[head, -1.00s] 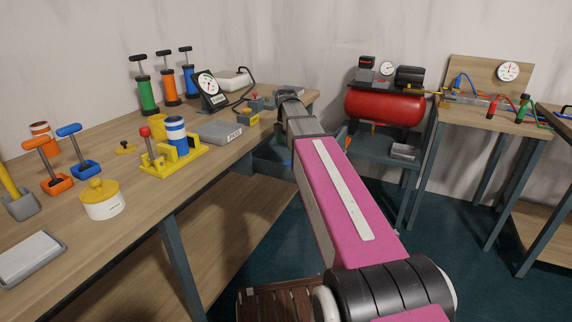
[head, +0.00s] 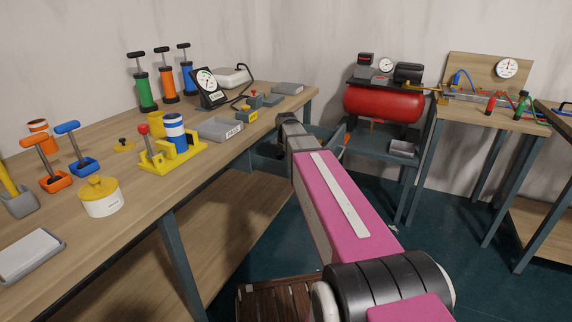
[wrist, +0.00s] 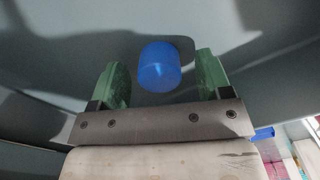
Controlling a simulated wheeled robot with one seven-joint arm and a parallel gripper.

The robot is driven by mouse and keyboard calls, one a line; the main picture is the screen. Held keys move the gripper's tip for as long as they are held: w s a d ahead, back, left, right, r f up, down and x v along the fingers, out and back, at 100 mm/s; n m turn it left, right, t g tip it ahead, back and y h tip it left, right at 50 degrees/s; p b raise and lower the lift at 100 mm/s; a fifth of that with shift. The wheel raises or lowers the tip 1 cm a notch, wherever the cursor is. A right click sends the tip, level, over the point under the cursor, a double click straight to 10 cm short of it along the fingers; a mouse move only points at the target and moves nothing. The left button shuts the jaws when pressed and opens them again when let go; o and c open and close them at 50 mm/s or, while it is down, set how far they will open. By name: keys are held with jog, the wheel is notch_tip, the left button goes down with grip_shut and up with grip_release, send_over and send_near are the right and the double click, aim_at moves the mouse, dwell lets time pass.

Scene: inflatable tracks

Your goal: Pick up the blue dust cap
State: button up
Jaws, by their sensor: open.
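The blue dust cap (wrist: 159,67) is a short, rounded blue cylinder in the wrist view, over a plain grey-teal surface. My gripper (wrist: 160,62) is open, with one green finger on each side of the cap. A gap shows between the cap and each finger, so it is not gripped. In the head view, the end of my arm is low beside the workbench's far right corner. My fingers and the cap cannot be made out there.
A blue-grey tray or shelf (head: 324,134) lies around my wrist, below the wooden workbench (head: 125,185). The bench holds pumps, a gauge, a grey tray (head: 220,129) and a yellow stand (head: 172,160). A red compressor tank (head: 383,105) stands behind to the right.

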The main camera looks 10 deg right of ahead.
jog(key=shift+f, duration=0.1)
jog(key=c, duration=1)
